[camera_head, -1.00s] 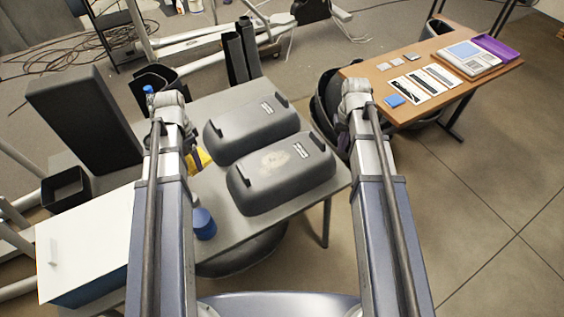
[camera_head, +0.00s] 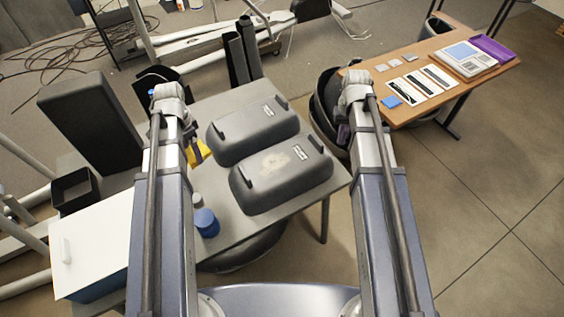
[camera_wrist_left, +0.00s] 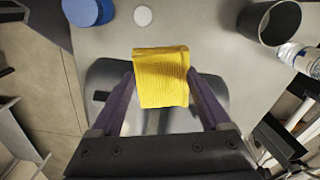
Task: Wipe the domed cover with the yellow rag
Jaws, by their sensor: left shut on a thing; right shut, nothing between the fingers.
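Two dark grey domed covers lie side by side on the grey table (camera_head: 312,204). The nearer domed cover (camera_head: 305,185) has a pale smudge on top; the farther domed cover (camera_head: 252,128) shows no such mark. My left gripper (camera_head: 191,152) is left of the covers, its fingers mostly hidden by my arm in the head view. It is shut on the yellow rag (camera_wrist_left: 161,80), which hangs between its fingers; part of the rag shows in the head view (camera_head: 198,156). My right gripper (camera_head: 343,136) is shut and empty, right of the covers, largely hidden behind its wrist.
A white-topped box (camera_head: 92,240), a dark open bin (camera_head: 72,190) and a black pad (camera_head: 88,120) are at left. A wooden table (camera_head: 440,112) stands right.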

